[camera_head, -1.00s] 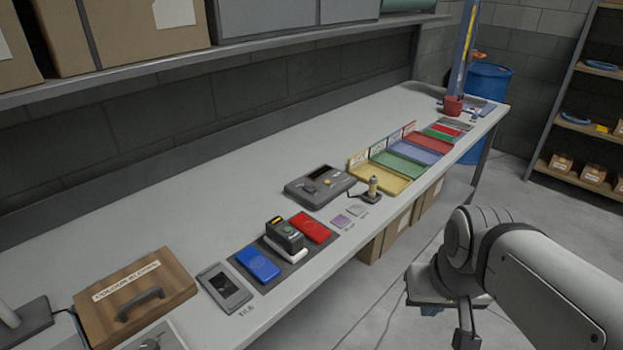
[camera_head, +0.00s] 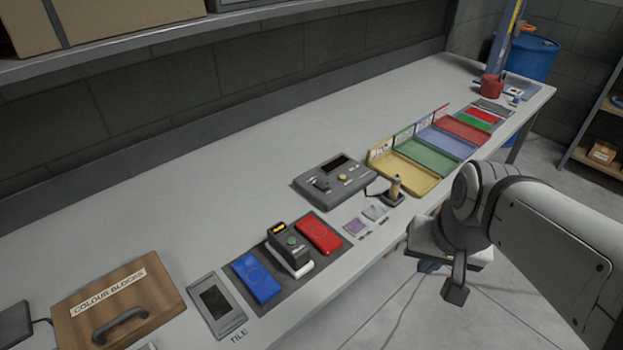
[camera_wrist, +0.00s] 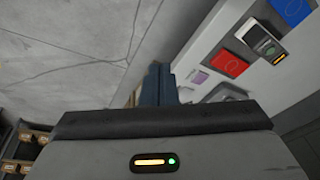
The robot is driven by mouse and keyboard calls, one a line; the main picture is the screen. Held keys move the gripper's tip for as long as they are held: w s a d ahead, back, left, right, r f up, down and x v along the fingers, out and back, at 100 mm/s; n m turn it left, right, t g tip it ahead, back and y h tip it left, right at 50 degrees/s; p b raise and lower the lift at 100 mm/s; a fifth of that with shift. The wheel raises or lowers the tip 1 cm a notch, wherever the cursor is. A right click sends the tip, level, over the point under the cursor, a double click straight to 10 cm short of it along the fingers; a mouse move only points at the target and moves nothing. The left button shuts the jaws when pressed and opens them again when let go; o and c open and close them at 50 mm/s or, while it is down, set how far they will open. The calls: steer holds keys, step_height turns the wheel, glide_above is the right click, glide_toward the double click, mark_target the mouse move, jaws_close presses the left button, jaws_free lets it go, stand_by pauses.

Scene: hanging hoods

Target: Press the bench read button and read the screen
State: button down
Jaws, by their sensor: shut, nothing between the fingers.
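The screen shows no legible text. A smaller dark reader (camera_head: 288,243) has a green button (camera_head: 291,240) and a lit orange display (camera_head: 279,228), too small to read; it stands between a blue tile (camera_head: 256,278) and a red tile (camera_head: 319,236). The reader also shows in the wrist view (camera_wrist: 262,42). My gripper (camera_wrist: 158,72) is shut and empty, apart from both devices; in the head view (camera_head: 428,267) it is beyond the bench's front edge.
A small cylinder on a dark stand (camera_head: 394,190) is beside the bench unit. Yellow (camera_head: 402,178), green (camera_head: 427,156) and other coloured trays run along the front edge farther right. A wooden case (camera_head: 118,306) and a grey tile plate (camera_head: 217,303) lie left. The bench's back strip is clear.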

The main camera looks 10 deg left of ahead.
steer(key=w+a+m+g+y+p, duration=0.2)
steer(key=w+a+m+y+p, duration=0.4)
steer(key=a+m, duration=0.7)
steer(key=m+y, duration=0.3)
steer(key=m, duration=1.1)
glide_above(292, 242)
steer(key=d, duration=0.1)
step_height(292, 242, down, 2)
steer(key=shift+w+f+p, duration=0.1)
steer(key=shift+p, duration=0.25)
step_height(292, 242, down, 8)
steer(key=b, duration=0.8)
steer(key=shift+f, duration=0.4)
steer(key=shift+f+b, duration=0.4)
